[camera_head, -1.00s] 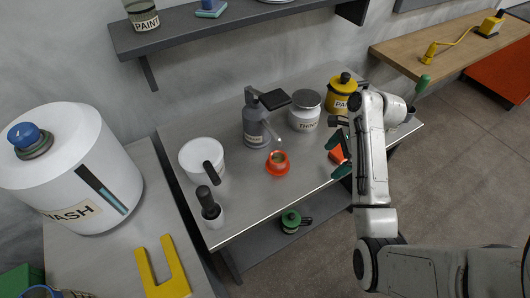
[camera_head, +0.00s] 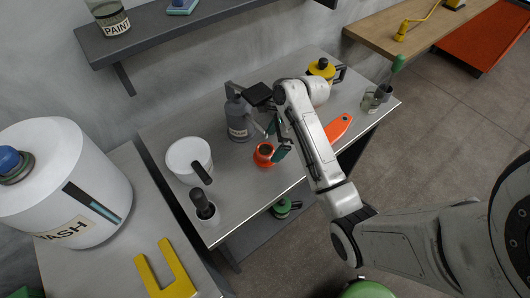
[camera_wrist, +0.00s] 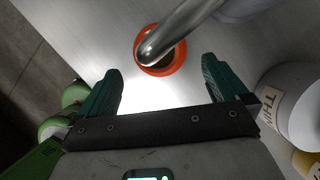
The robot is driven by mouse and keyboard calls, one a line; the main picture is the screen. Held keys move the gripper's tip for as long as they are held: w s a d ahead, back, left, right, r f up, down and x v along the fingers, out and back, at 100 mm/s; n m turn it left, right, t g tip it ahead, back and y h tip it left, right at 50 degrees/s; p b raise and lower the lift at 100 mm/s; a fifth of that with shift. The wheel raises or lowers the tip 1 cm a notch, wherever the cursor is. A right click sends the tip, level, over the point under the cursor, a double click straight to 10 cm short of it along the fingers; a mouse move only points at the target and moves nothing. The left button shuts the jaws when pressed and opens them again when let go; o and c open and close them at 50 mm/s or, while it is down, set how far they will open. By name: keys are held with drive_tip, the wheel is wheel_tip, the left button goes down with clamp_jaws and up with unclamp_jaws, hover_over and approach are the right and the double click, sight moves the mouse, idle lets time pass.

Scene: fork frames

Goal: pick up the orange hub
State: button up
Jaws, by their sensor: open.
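The orange hub (camera_head: 264,154) is a small orange ring-shaped piece with a dark opening, on the metal table (camera_head: 240,195). It also shows in the wrist view (camera_wrist: 178,68), ahead of my fingers, with a grey metal spout (camera_wrist: 180,35) passing over it and hiding part of it. My gripper (camera_head: 279,140) is just right of the hub in the head view. In the wrist view its two green fingers (camera_wrist: 160,88) are spread apart with nothing between them. The hub lies beyond the fingertips, roughly centred between them.
A grey pump can (camera_head: 238,118) stands close behind the hub. A white tub (camera_head: 188,158) and a dark-handled cup (camera_head: 204,208) stand to the left. An orange-handled tool (camera_head: 339,127) and yellow pot (camera_head: 322,68) are to the right. Bare table lies in front of the hub.

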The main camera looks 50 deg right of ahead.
sight(268, 151)
drive_tip(key=shift+x, duration=2.55)
drive_tip(key=c, duration=1)
drive_tip(key=shift+r, duration=0.1)
